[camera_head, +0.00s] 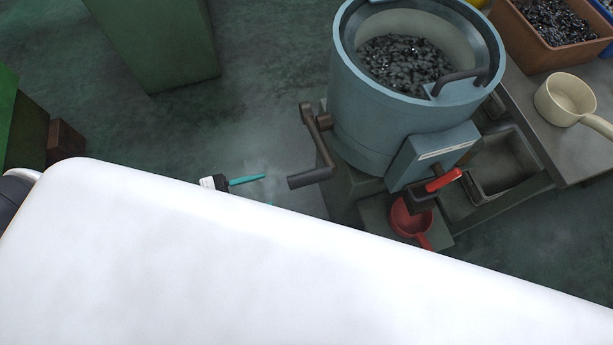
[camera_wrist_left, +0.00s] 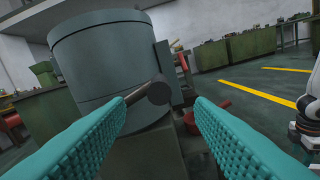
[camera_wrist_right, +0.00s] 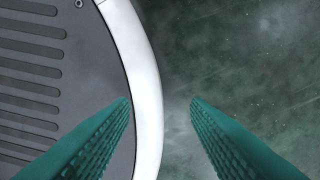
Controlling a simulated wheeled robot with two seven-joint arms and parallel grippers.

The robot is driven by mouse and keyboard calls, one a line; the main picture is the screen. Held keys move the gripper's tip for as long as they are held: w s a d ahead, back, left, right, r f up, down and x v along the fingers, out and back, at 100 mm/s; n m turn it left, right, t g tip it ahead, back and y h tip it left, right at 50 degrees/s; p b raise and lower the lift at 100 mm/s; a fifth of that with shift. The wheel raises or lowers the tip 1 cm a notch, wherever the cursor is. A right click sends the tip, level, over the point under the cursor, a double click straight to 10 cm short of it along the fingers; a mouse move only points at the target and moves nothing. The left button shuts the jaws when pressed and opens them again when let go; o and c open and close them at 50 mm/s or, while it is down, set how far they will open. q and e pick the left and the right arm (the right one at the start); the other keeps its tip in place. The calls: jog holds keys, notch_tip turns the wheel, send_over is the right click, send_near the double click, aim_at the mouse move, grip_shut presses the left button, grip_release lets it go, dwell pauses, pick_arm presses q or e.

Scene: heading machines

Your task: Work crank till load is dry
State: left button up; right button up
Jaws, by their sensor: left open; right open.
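A blue-grey drum (camera_head: 372,125) stands right of centre in the head view, with a heap of small dark wet-looking parts (camera_head: 405,62) inside. A dark crank (camera_head: 315,140) sticks out from its left side, with its grip (camera_head: 310,178) low and pointing left. My left gripper (camera_head: 263,190) is open to the left of the grip, apart from it. In the left wrist view the grip's round end (camera_wrist_left: 159,91) shows between the two teal fingers (camera_wrist_left: 160,108), ahead of them. My right gripper (camera_wrist_right: 160,103) is open and empty above the floor, seen only in the right wrist view.
A red lever (camera_head: 443,180) sits on the drum's front box, above a red pan (camera_head: 408,220). A bench at right holds a brown bin (camera_head: 560,45) of parts and a cream ladle (camera_head: 565,98). A white surface covers the lower head view. A green cabinet (camera_head: 158,40) stands upper left.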

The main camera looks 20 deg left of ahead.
pick_arm(q)
send_near(328, 173)
jog(key=w+d, duration=0.1)
jog(key=d, duration=0.1)
jog(key=w+d+f, duration=0.1)
jog(key=w, duration=0.1)
jog(key=shift+w+d+f+p, duration=0.1)
jog(key=shift+d+p, duration=0.2)
jog(key=shift+d, duration=0.05)
grip_shut()
